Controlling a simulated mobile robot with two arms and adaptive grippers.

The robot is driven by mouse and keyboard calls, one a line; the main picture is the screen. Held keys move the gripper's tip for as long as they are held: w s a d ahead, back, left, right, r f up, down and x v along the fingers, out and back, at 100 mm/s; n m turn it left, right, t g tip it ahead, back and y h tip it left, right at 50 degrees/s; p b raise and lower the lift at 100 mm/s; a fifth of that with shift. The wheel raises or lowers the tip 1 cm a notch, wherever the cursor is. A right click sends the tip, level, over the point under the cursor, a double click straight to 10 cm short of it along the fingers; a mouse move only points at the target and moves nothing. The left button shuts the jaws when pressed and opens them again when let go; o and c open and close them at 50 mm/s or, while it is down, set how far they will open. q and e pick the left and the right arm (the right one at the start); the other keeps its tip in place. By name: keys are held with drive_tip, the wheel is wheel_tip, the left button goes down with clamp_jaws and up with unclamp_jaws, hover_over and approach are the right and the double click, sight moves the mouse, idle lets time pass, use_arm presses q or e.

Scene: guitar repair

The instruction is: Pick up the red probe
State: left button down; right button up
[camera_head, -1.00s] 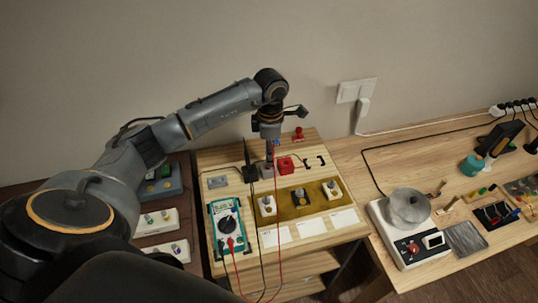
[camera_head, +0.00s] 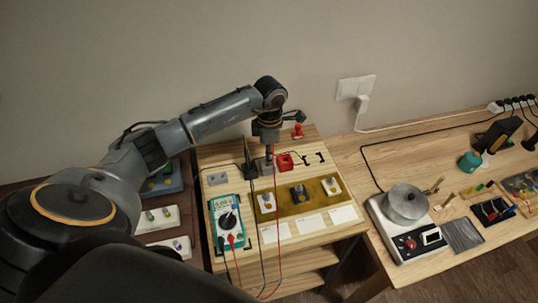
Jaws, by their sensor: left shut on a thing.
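My left gripper (camera_head: 269,157) points down over the back of the wooden bench, beside a small red block. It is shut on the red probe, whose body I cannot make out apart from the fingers. The probe's thin red cable (camera_head: 277,215) hangs from the gripper past the bench's front edge and loops back to the teal multimeter (camera_head: 228,226). A black probe (camera_head: 249,157) stands upright just left of the gripper. My right gripper is out of view.
The red block (camera_head: 285,162) is right of the gripper. A yellow-brown tray (camera_head: 312,194) with several switch-like parts lies in front. A table to the right holds a soldering station with a pot (camera_head: 405,204). The wall is behind.

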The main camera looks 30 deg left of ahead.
use_arm(q)
drive_tip(key=shift+r, duration=0.1)
drive_tip(key=shift+r+b, duration=0.25)
drive_tip(key=shift+b, duration=0.1)
wheel_tip(320, 180, up, 2)
drive_tip(key=shift+w+r+b, duration=0.1)
drive_tip(key=shift+b, duration=0.8)
drive_tip(key=s+d+r+b, duration=0.3)
drive_tip(key=s+d+r, duration=0.4)
drive_tip(key=s+r, duration=0.3)
drive_tip(key=shift+s+d+b, duration=0.25)
drive_tip(key=shift+s+b, duration=0.1)
drive_tip(key=shift+s, duration=0.65)
